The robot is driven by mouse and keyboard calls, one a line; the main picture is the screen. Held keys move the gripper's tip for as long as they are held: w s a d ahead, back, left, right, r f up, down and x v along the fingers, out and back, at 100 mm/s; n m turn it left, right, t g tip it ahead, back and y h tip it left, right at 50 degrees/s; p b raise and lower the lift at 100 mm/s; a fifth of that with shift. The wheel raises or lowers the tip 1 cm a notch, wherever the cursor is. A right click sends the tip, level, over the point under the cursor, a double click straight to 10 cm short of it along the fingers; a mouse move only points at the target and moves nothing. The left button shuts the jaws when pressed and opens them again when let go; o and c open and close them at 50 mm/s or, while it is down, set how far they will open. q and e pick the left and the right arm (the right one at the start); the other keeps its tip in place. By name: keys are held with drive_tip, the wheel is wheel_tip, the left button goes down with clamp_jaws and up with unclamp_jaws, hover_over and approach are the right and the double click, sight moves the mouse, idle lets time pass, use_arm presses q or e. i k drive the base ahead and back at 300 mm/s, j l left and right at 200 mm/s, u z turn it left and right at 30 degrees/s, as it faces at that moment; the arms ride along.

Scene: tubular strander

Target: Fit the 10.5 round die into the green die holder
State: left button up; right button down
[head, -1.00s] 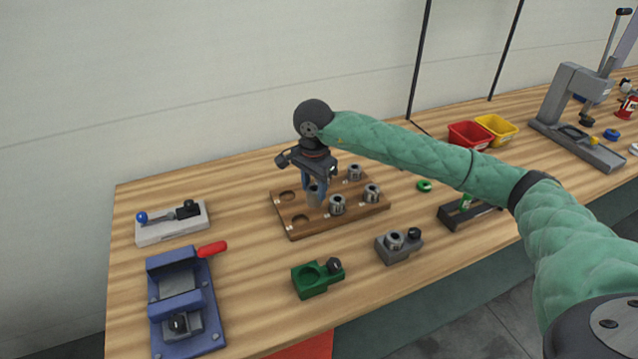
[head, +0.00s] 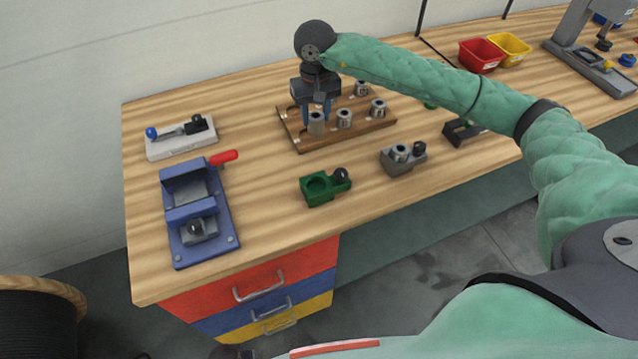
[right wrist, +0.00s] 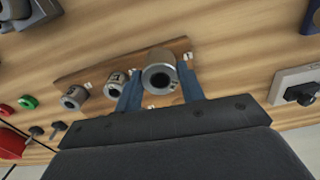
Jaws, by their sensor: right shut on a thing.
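The green die holder (head: 318,198) sits on the bench in front of the wooden die board, its round seat facing up and empty, a dark knob at its right. My right gripper (head: 317,117) points down over the left part of the board, shut on a grey round die (head: 316,126). In the right wrist view this die (right wrist: 159,76) is upright between the two blue fingers, its bore showing. It looks larger than the other dies there, and I cannot read its size. Whether it is clear of the board is hard to tell. My left gripper is out of view.
A grey holder with a die (head: 400,160) stands right of the green one. A blue fixture (head: 203,240) with a red handle stands left. Bare bench surrounds the green holder.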

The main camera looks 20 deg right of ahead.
sight(317, 189)
drive_tip(key=j+z, duration=0.3)
drive_tip(key=j, duration=0.4)
drive_tip(key=k+j+z, duration=0.1)
drive_tip(key=j+z, duration=0.25)
drive_tip(key=j, duration=0.35)
drive_tip(key=i+j+z, duration=0.1)
drive_tip(key=j, duration=0.2)
drive_tip(key=i+j+z, duration=0.1)
drive_tip(key=j, duration=0.15)
